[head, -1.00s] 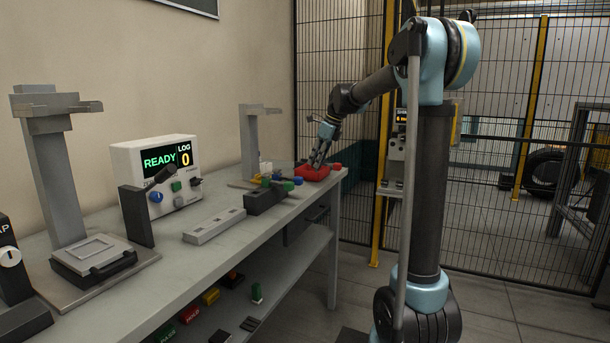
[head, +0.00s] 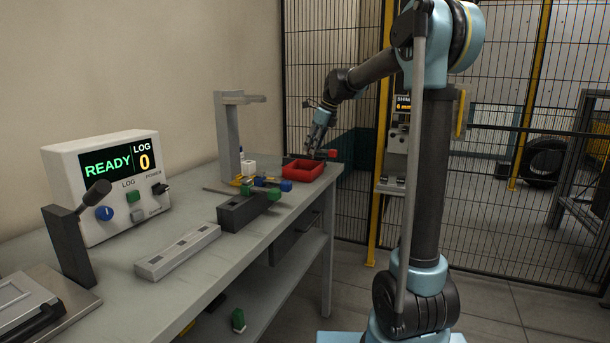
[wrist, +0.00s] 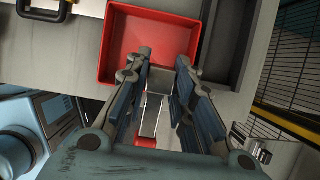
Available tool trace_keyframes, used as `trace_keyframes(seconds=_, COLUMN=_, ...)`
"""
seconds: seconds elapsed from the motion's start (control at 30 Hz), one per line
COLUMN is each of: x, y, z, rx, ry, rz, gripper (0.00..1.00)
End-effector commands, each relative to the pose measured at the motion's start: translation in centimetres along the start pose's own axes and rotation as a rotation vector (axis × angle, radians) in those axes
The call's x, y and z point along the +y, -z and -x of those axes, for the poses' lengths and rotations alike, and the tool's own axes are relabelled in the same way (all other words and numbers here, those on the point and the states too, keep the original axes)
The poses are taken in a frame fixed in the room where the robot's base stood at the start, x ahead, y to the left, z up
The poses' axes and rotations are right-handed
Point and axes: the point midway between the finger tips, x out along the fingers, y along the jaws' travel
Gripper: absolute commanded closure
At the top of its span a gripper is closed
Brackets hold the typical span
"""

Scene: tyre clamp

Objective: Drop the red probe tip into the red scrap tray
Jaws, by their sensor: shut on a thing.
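The red scrap tray (head: 290,167) is an open square box at the far end of the bench. It shows empty in the wrist view (wrist: 106,45), just beyond my fingertips. My gripper (head: 315,147) is above the tray's right, back part in the head view. In the wrist view my gripper (wrist: 163,62) is shut on the red probe tip, with a gap between the fingers. The probe tip (wrist: 146,142) shows a red end and a pale metal part, partly hidden by the fingers. Its red end (head: 328,154) sticks out to the right in the head view.
A grey stand (head: 228,135) rises left of the tray. A dark block (head: 240,211) with green and blue tips lies nearer on the bench. A READY display box (head: 105,185) stands further left. Wire fencing (head: 335,60) is behind; open floor lies to the right.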

Motion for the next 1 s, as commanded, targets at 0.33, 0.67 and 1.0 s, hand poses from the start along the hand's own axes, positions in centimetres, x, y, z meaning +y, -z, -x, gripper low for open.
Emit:
trace_keyframes(seconds=0.33, x=1.5, y=-0.4, z=-4.1, rx=0.0, ry=-0.011, rz=0.027, gripper=1.0)
trace_keyframes(seconds=0.67, x=1.6, y=0.0, z=-5.4, rx=0.0, ry=-0.012, rz=0.028, gripper=1.0)
trace_keyframes(seconds=1.0, x=1.6, y=0.0, z=-5.4, rx=0.0, ry=-0.012, rz=0.028, gripper=0.54)
